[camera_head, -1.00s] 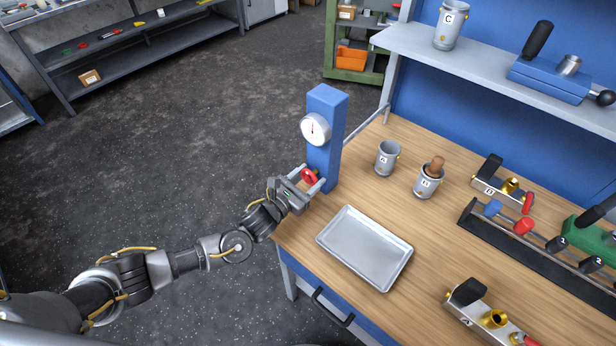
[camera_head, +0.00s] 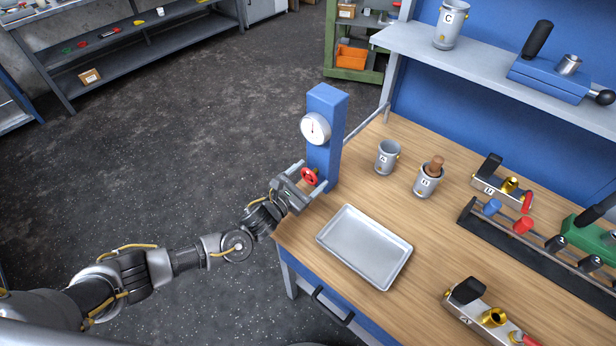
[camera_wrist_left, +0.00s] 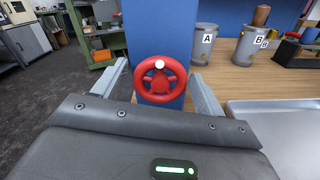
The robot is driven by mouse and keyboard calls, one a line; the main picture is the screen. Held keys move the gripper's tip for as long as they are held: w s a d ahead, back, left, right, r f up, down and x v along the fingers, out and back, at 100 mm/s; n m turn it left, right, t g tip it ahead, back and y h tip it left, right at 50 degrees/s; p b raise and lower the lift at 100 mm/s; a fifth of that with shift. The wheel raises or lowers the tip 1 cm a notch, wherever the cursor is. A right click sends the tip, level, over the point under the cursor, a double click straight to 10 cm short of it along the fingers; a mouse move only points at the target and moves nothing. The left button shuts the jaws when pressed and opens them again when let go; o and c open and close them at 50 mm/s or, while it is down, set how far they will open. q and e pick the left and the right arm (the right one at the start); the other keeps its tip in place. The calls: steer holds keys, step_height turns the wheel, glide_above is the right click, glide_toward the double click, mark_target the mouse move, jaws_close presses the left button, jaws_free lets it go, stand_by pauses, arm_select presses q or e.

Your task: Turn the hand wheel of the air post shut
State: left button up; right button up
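The air post (camera_head: 324,140) is a blue upright column at the table's left corner, with a round white gauge (camera_head: 315,128) near its top. Its red hand wheel (camera_head: 309,176) faces my left arm. My left gripper (camera_head: 308,174) is in front of the post with its fingers spread to either side of the wheel. In the left wrist view the wheel (camera_wrist_left: 160,80) shows whole, with a white spot at the top of its rim. Gaps show between the wheel and both fingers (camera_wrist_left: 161,85). My right gripper is out of view.
A metal tray (camera_head: 365,247) lies on the wooden table close to the gripper. Cup A (camera_head: 387,158) and another cup (camera_head: 428,182) holding a brown object stand right of the post. A black rack (camera_head: 530,255) and valve blocks are further right. Open floor lies left.

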arm_select(q)
steer(key=shift+s+a, duration=0.1)
steer(key=shift+s+a+f, duration=0.15)
steer(key=shift+s+a, duration=0.05)
steer(key=shift+s, duration=0.05)
steer(key=b+v, duration=0.1)
steer(key=v, duration=0.7)
steer(key=shift+s+a+b, duration=0.25)
steer(key=shift+s+b, duration=0.05)
steer(key=shift+b, duration=0.1)
steer(key=shift+s+a, duration=0.3)
steer(key=shift+s, duration=0.15)
